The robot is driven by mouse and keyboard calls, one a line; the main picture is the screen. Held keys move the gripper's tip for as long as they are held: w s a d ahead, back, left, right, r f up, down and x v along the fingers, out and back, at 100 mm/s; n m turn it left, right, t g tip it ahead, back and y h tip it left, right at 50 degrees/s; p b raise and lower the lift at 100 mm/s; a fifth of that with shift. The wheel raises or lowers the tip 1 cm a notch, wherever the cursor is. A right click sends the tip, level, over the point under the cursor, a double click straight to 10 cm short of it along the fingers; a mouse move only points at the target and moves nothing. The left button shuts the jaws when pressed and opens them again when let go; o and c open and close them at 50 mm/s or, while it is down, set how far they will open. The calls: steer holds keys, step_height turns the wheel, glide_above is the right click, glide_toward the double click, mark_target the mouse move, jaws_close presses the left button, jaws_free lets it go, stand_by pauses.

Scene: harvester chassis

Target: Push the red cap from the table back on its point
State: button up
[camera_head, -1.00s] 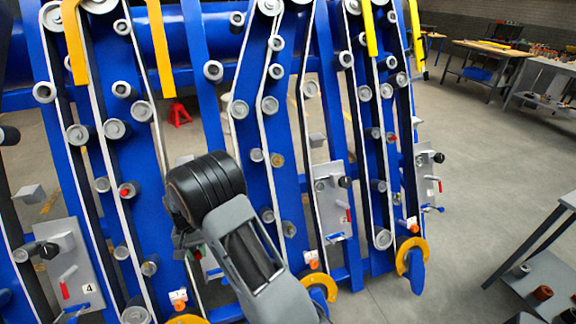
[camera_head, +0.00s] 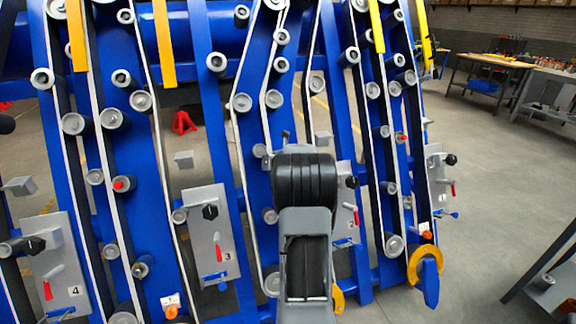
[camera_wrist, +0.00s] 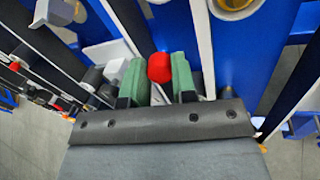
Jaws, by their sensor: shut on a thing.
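My gripper (camera_wrist: 159,82) is shut on the red cap (camera_wrist: 160,66), which shows between its two green fingers in the wrist view. The cap is held in front of the blue harvester frame (camera_wrist: 236,50), close to a white belt edge. I cannot tell whether it touches anything on the machine. In the head view my black wrist hides the fingers and the held cap, in front of the middle of the machine. Red-ended points show on the frame at left (camera_head: 123,184) and at right (camera_head: 402,137).
Grey numbered plates with black knobs and red handles (camera_head: 217,240) stick out on both sides of my wrist. Rollers and belts cover the blue frame. A yellowish ring (camera_wrist: 236,4) is above the gripper. A grey table (camera_head: 550,290) stands at lower right; open floor (camera_head: 470,190) lies right of the machine.

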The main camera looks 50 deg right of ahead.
steer(key=s+d+r+m+h, duration=0.1)
steer(key=s+d+m+h, duration=0.2)
steer(key=d, duration=0.3)
steer(key=shift+s+d+r+m+h+b, duration=0.2)
steer(key=shift+m+h+b, duration=0.1)
steer(key=shift+h+b, duration=0.25)
steer(key=shift+a, duration=0.1)
steer(key=shift+f+x, duration=0.15)
steer(key=shift+x, duration=1.1)
steer(key=shift+f+x, duration=0.2)
steer(key=shift+x, duration=1.05)
steer(key=shift+f, duration=0.1)
steer(key=shift+b+v, duration=0.5)
steer(key=shift+v, duration=0.75)
steer(key=shift+w, duration=0.1)
steer(key=shift+x, duration=0.9)
